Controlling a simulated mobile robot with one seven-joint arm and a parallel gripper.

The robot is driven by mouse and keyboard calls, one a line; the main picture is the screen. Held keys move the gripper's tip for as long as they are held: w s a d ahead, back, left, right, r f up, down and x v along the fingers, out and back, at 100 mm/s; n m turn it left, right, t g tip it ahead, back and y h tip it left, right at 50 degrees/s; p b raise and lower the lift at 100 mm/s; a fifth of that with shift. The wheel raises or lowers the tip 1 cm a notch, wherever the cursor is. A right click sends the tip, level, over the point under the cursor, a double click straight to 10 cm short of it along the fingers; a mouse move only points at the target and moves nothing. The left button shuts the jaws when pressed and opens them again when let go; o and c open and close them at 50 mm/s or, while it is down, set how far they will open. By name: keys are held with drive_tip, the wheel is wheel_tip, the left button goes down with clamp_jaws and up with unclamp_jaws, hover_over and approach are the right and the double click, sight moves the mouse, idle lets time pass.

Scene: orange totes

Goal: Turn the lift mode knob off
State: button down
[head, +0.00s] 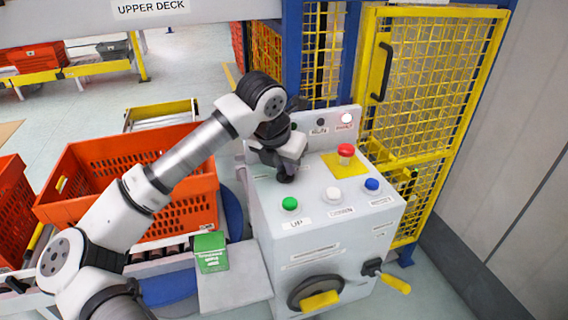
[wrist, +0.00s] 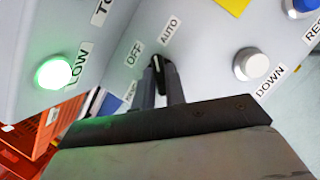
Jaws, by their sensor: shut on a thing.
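The lift mode knob (wrist: 157,63) is small and black with a pale pointer line, in the wrist view. My gripper (wrist: 161,80) is shut on it, one finger on each side. The pointer line aims up the picture, roughly between the OFF label (wrist: 134,54) and the AUTO label (wrist: 170,30); the exact setting is hard to tell. A third label is partly hidden left of the fingers. In the head view my gripper (head: 285,176) is down at the left part of the grey control console (head: 325,250), and the knob is hidden there.
A lit green lamp (wrist: 54,72) marked LOW is on the upright panel. The console top has a green UP button (head: 289,203), white DOWN button (head: 333,193), blue button (head: 372,184) and red emergency button (head: 345,151). An orange tote (head: 75,211) stands left, yellow mesh fencing (head: 430,90) behind.

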drive_tip(key=shift+f+b, duration=0.1)
drive_tip(key=shift+b, duration=0.2)
drive_tip(key=b, duration=0.1)
drive_tip(key=n+b, duration=0.1)
drive_tip(key=shift+f+n+y+b, duration=0.2)
drive_tip(key=shift+n+y+b, duration=0.1)
drive_tip(key=shift+b, duration=0.1)
drive_tip(key=n+y+b, duration=0.1)
drive_tip(key=n+b, duration=0.1)
drive_tip(key=b, duration=0.1)
drive_tip(key=shift+d+t+b, duration=0.1)
drive_tip(key=shift+t+b, duration=0.2)
drive_tip(key=shift+b, duration=0.05)
drive_tip(key=n+y+b, duration=0.1)
drive_tip(key=n+b, duration=0.2)
drive_tip(key=shift+d+r, duration=0.1)
drive_tip(key=shift+r+n+y+b, duration=0.15)
drive_tip(key=shift+n+y+b, duration=0.15)
drive_tip(key=shift+n+b, duration=0.7)
drive_tip(key=shift+r, duration=0.1)
drive_tip(key=c, duration=1.4)
unclamp_jaws()
drive_tip(key=shift+c, duration=0.2)
